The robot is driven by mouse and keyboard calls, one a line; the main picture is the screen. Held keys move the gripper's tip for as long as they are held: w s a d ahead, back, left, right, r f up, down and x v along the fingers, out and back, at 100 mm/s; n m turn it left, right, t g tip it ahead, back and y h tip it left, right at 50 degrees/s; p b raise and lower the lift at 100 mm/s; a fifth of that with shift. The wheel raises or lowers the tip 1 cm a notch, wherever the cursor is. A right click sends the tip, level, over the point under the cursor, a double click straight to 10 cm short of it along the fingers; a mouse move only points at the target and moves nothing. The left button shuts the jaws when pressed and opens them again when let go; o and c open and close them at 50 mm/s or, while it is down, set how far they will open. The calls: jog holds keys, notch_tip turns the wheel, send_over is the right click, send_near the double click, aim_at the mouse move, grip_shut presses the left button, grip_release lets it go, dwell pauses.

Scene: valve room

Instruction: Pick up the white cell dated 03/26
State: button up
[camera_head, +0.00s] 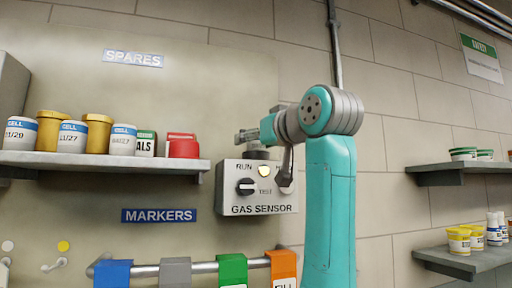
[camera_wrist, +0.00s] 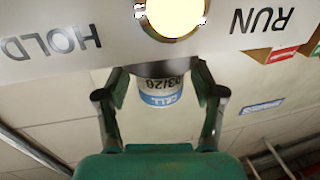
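A white cell (camera_wrist: 161,99) with a blue CELL band shows upside down in the wrist view, at the dark socket of the gas sensor (camera_head: 257,190). Its date looks like 03/2 and a last digit I cannot read surely. My gripper (camera_wrist: 162,92) is open, with one finger on each side of this cell and gaps between. In the head view my gripper (camera_head: 256,133) is just above the gas sensor; the cell is mostly hidden there. Other white cells stand on the left shelf: one (camera_head: 20,134) at the end, one (camera_head: 72,137) reading about 11/27, one (camera_head: 123,140) reading about 04/27.
Coloured tags hang on a rail (camera_head: 204,267) below. Shelves with tubs (camera_head: 459,240) are at the right. Selector knob (camera_head: 246,187) is on the sensor front.

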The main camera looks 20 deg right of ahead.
jog(key=c, duration=1)
